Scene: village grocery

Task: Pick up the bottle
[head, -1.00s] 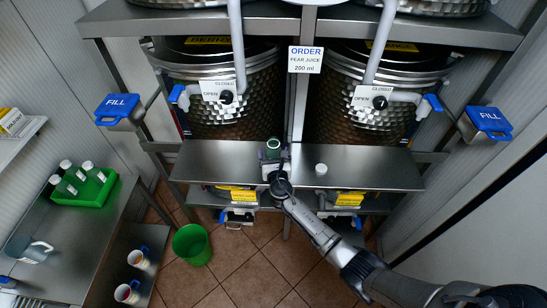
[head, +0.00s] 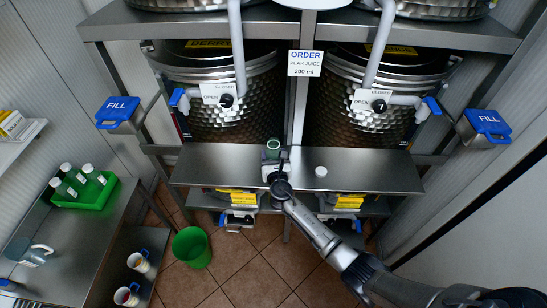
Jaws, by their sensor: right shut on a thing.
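A bottle (head: 272,147) with a green rim stands on the left part of the middle steel shelf, near the shelf's centre. My right gripper (head: 272,161) is at the bottle from the front and is shut on it; the fingers are small and partly hidden by the wrist. The bottle looks upright, and its lower part is hidden by the gripper. I cannot tell whether it touches the shelf (head: 220,165). My left gripper is not in view.
A white cap (head: 321,171) lies on the shelf right of the gripper. Steel juice tanks with taps stand behind. A green crate (head: 84,203) with several bottles sits on the left table. A green bin (head: 191,248) stands on the floor. An order sign (head: 305,63) hangs between the tanks.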

